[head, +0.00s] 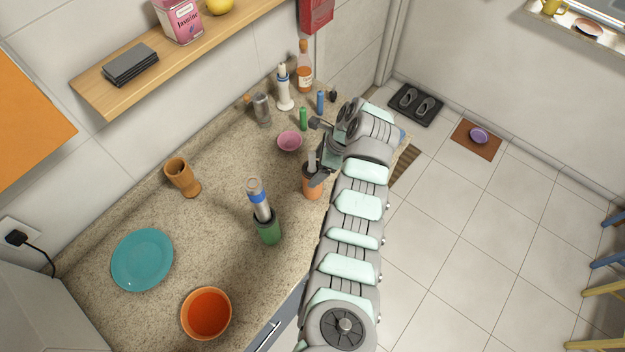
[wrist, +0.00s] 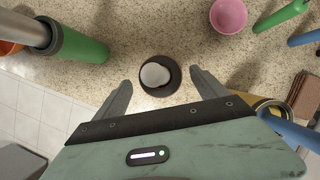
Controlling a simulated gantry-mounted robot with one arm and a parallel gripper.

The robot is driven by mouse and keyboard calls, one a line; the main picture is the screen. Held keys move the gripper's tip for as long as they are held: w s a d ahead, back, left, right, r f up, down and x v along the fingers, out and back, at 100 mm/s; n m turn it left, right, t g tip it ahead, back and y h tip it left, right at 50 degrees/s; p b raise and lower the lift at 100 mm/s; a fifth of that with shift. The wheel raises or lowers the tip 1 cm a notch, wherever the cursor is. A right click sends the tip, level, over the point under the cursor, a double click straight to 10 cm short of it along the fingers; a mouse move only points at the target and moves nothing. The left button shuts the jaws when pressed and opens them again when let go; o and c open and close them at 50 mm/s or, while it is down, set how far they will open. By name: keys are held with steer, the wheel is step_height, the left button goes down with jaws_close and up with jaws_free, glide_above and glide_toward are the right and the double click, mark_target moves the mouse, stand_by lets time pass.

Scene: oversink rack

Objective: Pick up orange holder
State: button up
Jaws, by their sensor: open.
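The orange holder (head: 313,187) stands upright on the speckled counter near its front edge, partly hidden by my gripper (head: 320,165). A grey upright item (head: 311,160) shows just above it, seemingly standing in it. In the wrist view, a dark round rim with a pale round top inside (wrist: 158,75), apparently the holder from above, lies between the fingertips. My gripper (wrist: 162,84) is open, with one finger on each side of the rim and visible gaps. I cannot tell how high the fingers are above it.
A green holder with a grey-and-blue cylinder (head: 266,228) stands left of the orange holder. A pink bowl (head: 289,141), green bottle (head: 303,118) and blue bottle (head: 320,101) are behind. A wooden cup (head: 182,177), teal plate (head: 142,259) and orange bowl (head: 207,313) are farther left.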

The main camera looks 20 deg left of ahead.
steer(key=shift+x, duration=1.35)
steer(key=shift+c, duration=0.3)
jaws_close()
